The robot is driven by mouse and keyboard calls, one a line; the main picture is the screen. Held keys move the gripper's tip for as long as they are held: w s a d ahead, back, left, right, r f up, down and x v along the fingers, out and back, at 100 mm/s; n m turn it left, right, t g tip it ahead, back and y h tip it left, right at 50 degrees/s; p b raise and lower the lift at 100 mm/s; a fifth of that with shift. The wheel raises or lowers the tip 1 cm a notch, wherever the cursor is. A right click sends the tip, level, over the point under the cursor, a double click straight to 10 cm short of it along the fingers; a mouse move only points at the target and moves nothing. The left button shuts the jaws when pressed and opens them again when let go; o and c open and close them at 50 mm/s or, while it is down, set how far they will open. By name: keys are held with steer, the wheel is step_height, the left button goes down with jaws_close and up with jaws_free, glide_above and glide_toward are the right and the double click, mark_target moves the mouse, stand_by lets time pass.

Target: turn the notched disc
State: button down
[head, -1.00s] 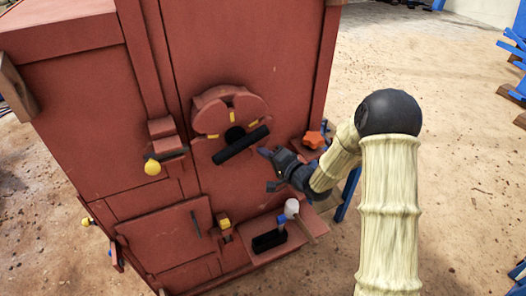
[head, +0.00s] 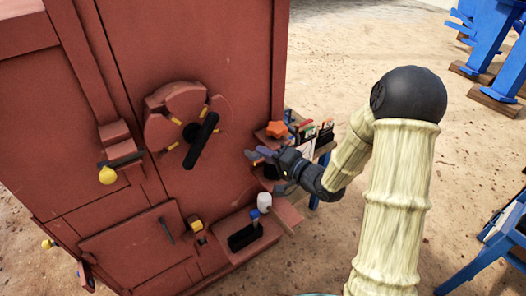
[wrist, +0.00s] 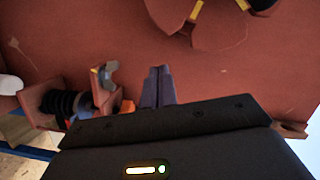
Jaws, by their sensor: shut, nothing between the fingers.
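The notched disc (head: 160,103) is a red wheel with yellow marks on the front of the red machine. A thick black bar (head: 204,138) crosses its middle at a steep tilt, upper end to the right. In the wrist view the disc (wrist: 218,33) is partly visible at the top edge, cut off by the frame. My gripper (head: 256,155) is shut and empty, to the right of the disc and slightly below it, apart from it. Its closed fingers (wrist: 158,86) show in the wrist view, pointing toward the red panel.
An orange star knob (head: 277,129) is just above my gripper. A white knob (head: 264,200) and a blue-tipped lever (head: 254,214) stand on the ledge below. A yellow ball lever (head: 107,175) is at left. Blue stands (head: 490,45) are at far right.

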steer(key=s+d+f+n+g+h, duration=0.3)
steer(key=s+d+h, duration=0.2)
steer(key=d+h, duration=0.45)
steer(key=s+d+n+g+h, duration=0.2)
steer(key=s+g, duration=0.4)
steer(key=s, duration=0.9)
steer(key=shift+d+r+h, duration=0.2)
steer(key=shift+h, duration=0.25)
